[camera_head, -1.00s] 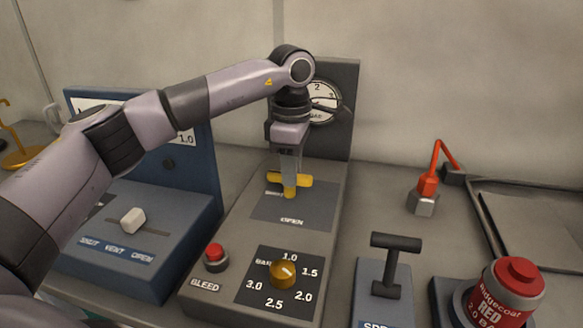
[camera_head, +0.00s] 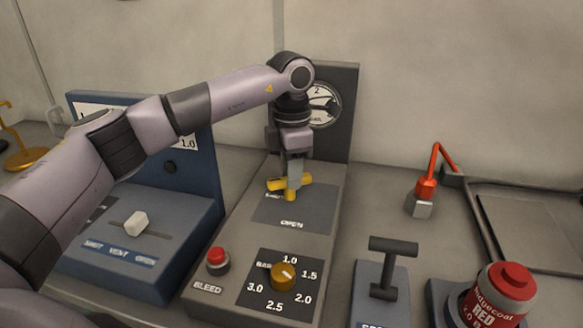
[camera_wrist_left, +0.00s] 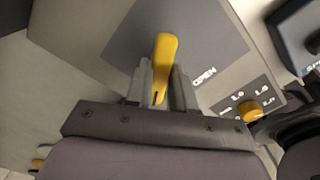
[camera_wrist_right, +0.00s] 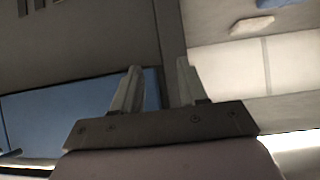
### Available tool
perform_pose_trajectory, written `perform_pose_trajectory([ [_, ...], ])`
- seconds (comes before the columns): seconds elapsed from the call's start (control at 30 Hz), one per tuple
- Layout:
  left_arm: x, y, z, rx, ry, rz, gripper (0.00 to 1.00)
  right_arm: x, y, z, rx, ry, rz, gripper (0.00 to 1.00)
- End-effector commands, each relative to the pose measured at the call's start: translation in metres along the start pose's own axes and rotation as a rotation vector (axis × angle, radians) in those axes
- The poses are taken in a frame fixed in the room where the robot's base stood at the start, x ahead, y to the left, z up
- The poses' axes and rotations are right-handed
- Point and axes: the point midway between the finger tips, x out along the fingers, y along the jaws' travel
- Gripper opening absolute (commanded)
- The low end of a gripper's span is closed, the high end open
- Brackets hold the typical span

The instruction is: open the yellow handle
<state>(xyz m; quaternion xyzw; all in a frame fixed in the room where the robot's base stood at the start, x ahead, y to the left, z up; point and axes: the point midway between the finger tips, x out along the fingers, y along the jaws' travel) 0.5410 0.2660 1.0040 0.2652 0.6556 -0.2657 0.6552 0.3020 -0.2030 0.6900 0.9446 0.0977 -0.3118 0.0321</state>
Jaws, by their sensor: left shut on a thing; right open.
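The yellow handle (camera_head: 277,184) sits on a dark plate (camera_head: 306,213) marked OPEN, on the grey console in the middle. My left gripper (camera_head: 293,192) reaches down onto it from above and hides part of it. In the left wrist view the yellow handle (camera_wrist_left: 165,62) runs between the two fingers of the left gripper (camera_wrist_left: 162,80), which is shut on it. My right gripper (camera_wrist_right: 155,80) is open and empty in the right wrist view, and it is not seen in the head view.
On the same console are a yellow dial knob (camera_head: 284,276), a red BLEED button (camera_head: 217,257) and an upright gauge (camera_head: 323,103). A blue slider box (camera_head: 150,245) stands left. A black T-handle (camera_head: 390,262), a red lever (camera_head: 428,185) and a red container (camera_head: 503,295) stand right.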

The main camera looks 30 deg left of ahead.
Motion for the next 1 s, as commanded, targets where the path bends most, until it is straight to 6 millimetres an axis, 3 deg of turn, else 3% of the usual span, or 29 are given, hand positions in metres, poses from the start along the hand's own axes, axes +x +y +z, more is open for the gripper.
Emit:
perform_pose_trajectory([
  [1.0, -0.002, 0.003, -0.002, -0.897, -0.001, 0.0, 0.0, -0.012, 0.0, -0.017, 0.0, 0.001, 0.0, 0.43],
])
